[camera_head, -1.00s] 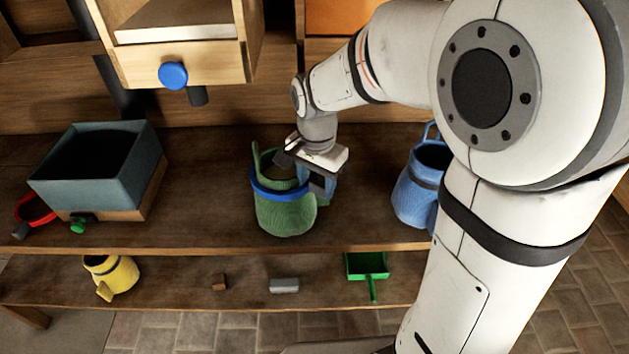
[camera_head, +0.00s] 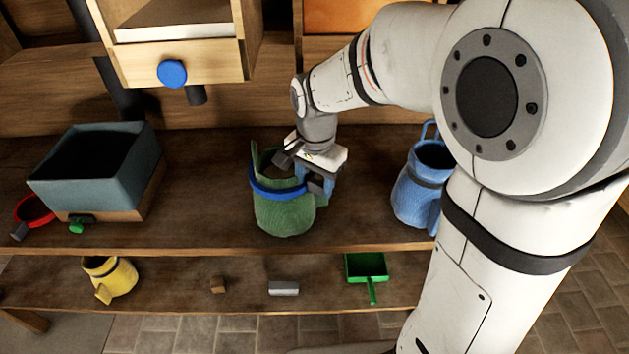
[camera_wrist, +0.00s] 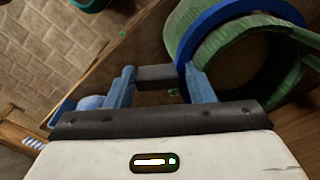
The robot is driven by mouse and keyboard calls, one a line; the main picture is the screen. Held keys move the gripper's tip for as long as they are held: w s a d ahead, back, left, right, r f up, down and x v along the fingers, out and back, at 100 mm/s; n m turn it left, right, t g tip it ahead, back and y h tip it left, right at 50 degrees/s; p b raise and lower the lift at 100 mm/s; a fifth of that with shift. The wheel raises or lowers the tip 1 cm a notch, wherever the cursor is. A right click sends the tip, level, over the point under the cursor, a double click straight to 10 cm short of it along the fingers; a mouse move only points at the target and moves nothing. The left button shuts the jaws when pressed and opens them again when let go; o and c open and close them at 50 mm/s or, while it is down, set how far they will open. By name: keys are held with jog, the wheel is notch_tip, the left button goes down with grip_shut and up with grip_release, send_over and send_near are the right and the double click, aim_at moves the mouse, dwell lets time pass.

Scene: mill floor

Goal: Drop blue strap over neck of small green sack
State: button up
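The green sack (camera_head: 284,215) stands on the upper shelf, its open mouth rising higher at the left. The blue strap (camera_head: 278,194) is a ring around the outside of its upper part; the far side is hidden by the mouth. The wrist view also shows the strap (camera_wrist: 222,14) around the sack (camera_wrist: 197,32). My gripper (camera_head: 318,185) is at the sack's right side. Its blue fingers (camera_wrist: 158,85) are closed on a dark grey tab (camera_wrist: 155,76) that appears to belong to the strap. The contact between strap and cloth is too small to judge.
A blue sack (camera_head: 412,196) stands to the right, near my arm. A grey-blue bin (camera_head: 95,190) and a red ring (camera_head: 36,209) are at the left. An overhead drawer with a blue knob (camera_head: 172,73) hangs behind. The lower shelf holds a yellow jug (camera_head: 117,276) and a green scoop (camera_head: 367,266).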

jog(key=o, duration=0.5)
jog(key=shift+s+d+f+g, duration=0.15)
jog(key=shift+s+f, duration=0.15)
jog(key=shift+f, duration=0.25)
jog(key=shift+s+d+f+g, duration=0.15)
jog(key=shift+s+f, duration=0.15)
jog(key=shift+f, duration=0.25)
jog(key=shift+c, duration=0.2)
jog(key=shift+a, duration=0.1)
notch_tip(320, 180, up, 10)
jog(key=shift+w, duration=0.25)
jog(key=s+d+f+n+t, duration=0.2)
jog(key=s+d+f+n, duration=0.2)
jog(key=s+d+n, duration=0.3)
jog(key=s+d, duration=0.4)
jog(key=s, duration=0.1)
jog(key=shift+t, duration=0.3)
